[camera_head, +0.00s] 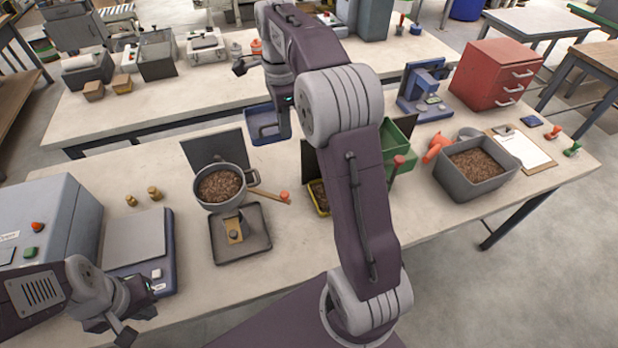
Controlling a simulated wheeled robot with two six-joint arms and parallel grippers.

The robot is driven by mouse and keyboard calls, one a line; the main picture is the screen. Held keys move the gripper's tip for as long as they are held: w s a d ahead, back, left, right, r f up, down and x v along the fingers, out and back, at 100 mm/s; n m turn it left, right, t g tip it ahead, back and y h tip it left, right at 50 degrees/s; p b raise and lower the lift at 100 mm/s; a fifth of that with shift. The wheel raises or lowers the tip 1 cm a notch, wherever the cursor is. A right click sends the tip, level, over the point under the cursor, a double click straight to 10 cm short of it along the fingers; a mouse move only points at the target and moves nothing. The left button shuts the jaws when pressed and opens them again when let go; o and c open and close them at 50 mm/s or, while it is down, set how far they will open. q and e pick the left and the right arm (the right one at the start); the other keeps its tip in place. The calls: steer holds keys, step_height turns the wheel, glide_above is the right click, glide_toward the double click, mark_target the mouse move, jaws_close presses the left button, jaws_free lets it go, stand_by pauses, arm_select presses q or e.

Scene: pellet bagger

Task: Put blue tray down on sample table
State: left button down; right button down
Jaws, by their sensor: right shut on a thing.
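A blue tray (262,126) hangs from my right gripper (282,128), which is shut on its right side. The tray is in front of the far table's near edge and behind the near table's pot. My arm hides part of the gripper's grip on it. My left gripper (138,312) is open and empty at the lower left, in front of the scale. Two pale tables show, the near one (300,250) and the far one (200,105); I cannot tell which is the sample table.
A pot of pellets (221,187), a dark tray (241,236), a scale (137,245) and a grey bin of pellets (475,172) stand on the near table. A red drawer cabinet (493,75) stands at right. The far table's front strip is mostly clear.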

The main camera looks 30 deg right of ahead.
step_height(320, 180, down, 22)
steer(key=shift+s+d+r+b, duration=0.1)
steer(key=shift+s+r+b, duration=0.05)
steer(key=shift+b, duration=0.65)
step_height(320, 180, down, 4)
steer(key=shift+s+r, duration=0.1)
steer(key=c, duration=1.5)
jaws_free()
steer(key=shift+f, duration=0.2)
steer(key=shift+c, duration=0.2)
